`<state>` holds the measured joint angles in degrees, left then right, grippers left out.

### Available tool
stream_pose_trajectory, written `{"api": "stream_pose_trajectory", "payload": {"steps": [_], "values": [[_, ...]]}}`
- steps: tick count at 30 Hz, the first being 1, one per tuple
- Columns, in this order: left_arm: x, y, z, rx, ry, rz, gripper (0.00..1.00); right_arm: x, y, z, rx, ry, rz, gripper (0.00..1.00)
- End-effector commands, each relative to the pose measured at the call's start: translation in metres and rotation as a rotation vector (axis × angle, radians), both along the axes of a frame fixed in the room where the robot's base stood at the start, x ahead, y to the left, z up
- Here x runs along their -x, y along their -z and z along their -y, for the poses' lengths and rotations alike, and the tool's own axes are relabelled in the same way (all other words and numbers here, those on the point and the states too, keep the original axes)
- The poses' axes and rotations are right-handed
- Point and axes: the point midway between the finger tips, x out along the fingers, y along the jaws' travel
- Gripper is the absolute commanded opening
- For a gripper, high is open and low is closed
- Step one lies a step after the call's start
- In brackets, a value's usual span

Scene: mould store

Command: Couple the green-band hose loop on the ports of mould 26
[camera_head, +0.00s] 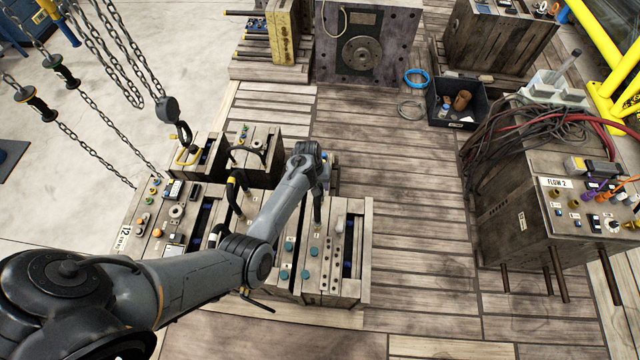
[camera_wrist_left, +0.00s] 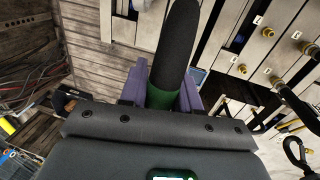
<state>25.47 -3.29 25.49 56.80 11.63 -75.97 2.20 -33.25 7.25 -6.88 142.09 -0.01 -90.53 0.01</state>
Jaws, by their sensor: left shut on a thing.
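My left gripper (camera_wrist_left: 163,97) is shut on a black hose with a green band (camera_wrist_left: 166,102), between its purple fingers. In the head view the left gripper (camera_head: 321,178) is above the right part of the mould group, with the dark hose (camera_head: 318,208) hanging below it. Several mould blocks stand together below; the front right block (camera_head: 325,265) has brass and teal-topped ports. I cannot read which one is mould 26. My right gripper is not in view.
Black hose loops sit on neighbouring moulds, one with a yellow band (camera_head: 232,185). Chains with hooks (camera_head: 180,135) hang at the left. A dark bin (camera_head: 455,105) and a block marked FLOW 2 (camera_head: 530,215) stand to the right. The plank floor between is clear.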

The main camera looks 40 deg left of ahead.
Motion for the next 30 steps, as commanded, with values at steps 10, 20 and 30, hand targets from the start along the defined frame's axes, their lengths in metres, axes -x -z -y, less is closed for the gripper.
{"api": "stream_pose_trajectory", "payload": {"steps": [10,20,30], "values": [[-0.0004,-0.0011,-0.0003,-0.001,0.000,0.001,0.00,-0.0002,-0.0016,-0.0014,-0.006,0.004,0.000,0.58],[-0.0002,-0.0013,-0.0009,-0.001,0.001,0.002,0.00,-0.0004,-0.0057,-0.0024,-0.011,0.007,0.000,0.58],[-0.0001,-0.0009,-0.0008,-0.001,0.000,0.001,0.00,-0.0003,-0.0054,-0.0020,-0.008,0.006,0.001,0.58]]}}
